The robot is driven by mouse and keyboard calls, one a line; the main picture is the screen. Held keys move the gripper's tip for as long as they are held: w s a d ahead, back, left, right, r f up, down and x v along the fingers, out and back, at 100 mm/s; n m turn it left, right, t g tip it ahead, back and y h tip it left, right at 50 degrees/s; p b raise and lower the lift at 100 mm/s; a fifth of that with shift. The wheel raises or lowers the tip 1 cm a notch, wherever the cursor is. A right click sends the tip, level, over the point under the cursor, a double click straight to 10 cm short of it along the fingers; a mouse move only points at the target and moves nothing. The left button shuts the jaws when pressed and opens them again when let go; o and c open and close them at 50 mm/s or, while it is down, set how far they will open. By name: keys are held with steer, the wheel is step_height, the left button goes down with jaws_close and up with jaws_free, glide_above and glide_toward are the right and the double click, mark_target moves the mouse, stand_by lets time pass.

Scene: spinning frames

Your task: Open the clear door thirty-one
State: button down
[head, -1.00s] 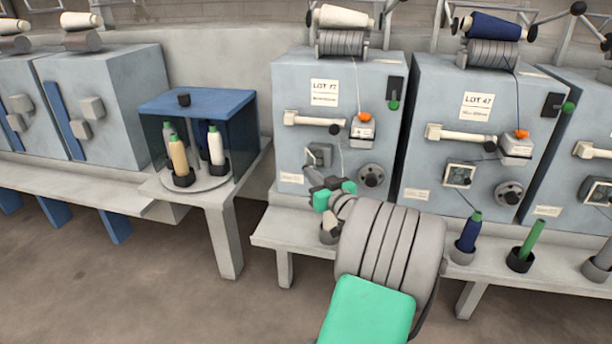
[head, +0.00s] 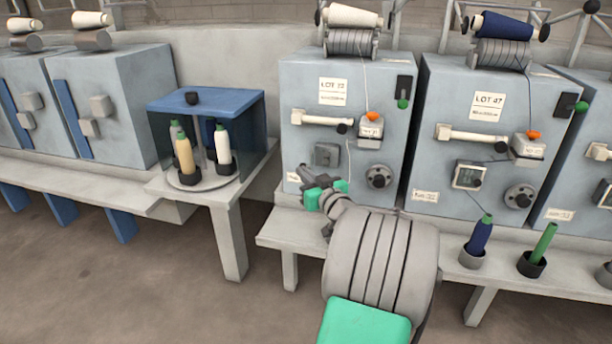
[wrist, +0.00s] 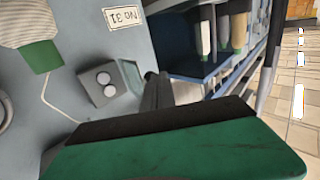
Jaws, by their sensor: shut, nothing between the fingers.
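The small box on the LOT 72 machine (head: 327,154) is above and right of my gripper (head: 301,172) in the head view. In the wrist view, which looks upside down, a label reads No 31 (wrist: 124,16) beside that box (wrist: 98,88). Its face shows two round buttons, uncovered. The clear door (wrist: 131,76) stands out at an angle from one side of the box. My gripper is shut and empty. Its dark fingers (wrist: 156,88) are close beside the clear door; I cannot tell whether they touch it.
A blue-topped clear case (head: 206,101) with several bobbins stands on a bench to the left. A knob (head: 379,177) and a white bar (head: 320,119) stick out of the same machine. The LOT 47 machine (head: 489,150) is to the right, with bobbins on the ledge before it.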

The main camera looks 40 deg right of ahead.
steer(key=s+a, duration=0.9)
steer(key=s, duration=0.2)
steer(key=w+a+r+n+g+y+p, duration=0.2)
steer(key=a+r+g+y+p, duration=0.15)
steer(key=a+p, duration=0.6)
steer(key=w+a+r+n+g+y+p, duration=0.25)
steer(key=a+r+g+p, duration=0.2)
steer(key=a+p, duration=0.5)
steer(key=s+a+r+m+g+h+p, duration=0.1)
steer(key=s+a+r+g+p, duration=0.5)
steer(key=s+a+r+p, duration=0.3)
steer(key=shift+s+r+h+p, duration=0.3)
steer(key=shift+s+r+p, duration=1.25)
steer(key=shift+r+p, duration=1.7)
